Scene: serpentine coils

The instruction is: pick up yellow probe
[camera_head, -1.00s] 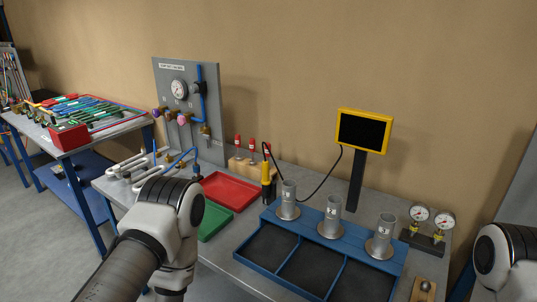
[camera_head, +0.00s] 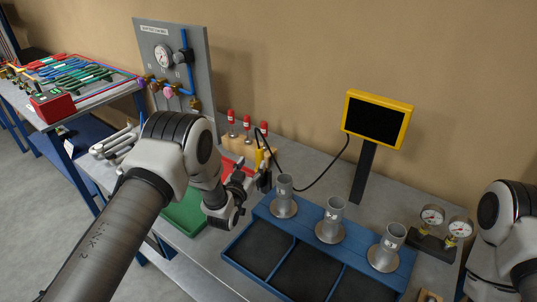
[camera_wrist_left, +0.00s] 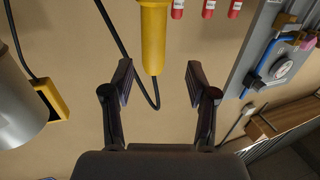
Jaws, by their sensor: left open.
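The yellow probe (camera_head: 259,157) stands upright behind the blue tray, partly hidden by my left gripper in the head view. In the left wrist view the yellow probe (camera_wrist_left: 153,38) extends from the top edge toward the space between the fingers. A black cord runs behind it. My left gripper (camera_wrist_left: 159,77) is open and empty, with one finger on each side of the probe's line. In the head view the left gripper (camera_head: 253,178) is right at the probe; contact cannot be told. My right gripper is out of view.
The blue tray (camera_head: 262,221) bears several metal cylinders. A yellow-framed screen (camera_head: 377,119) stands behind it. Red-capped tools in a wooden block (camera_head: 239,146), a red tray (camera_head: 211,165) and a green tray (camera_head: 184,212) are close to my left arm. Gauges (camera_head: 447,224) stand at right.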

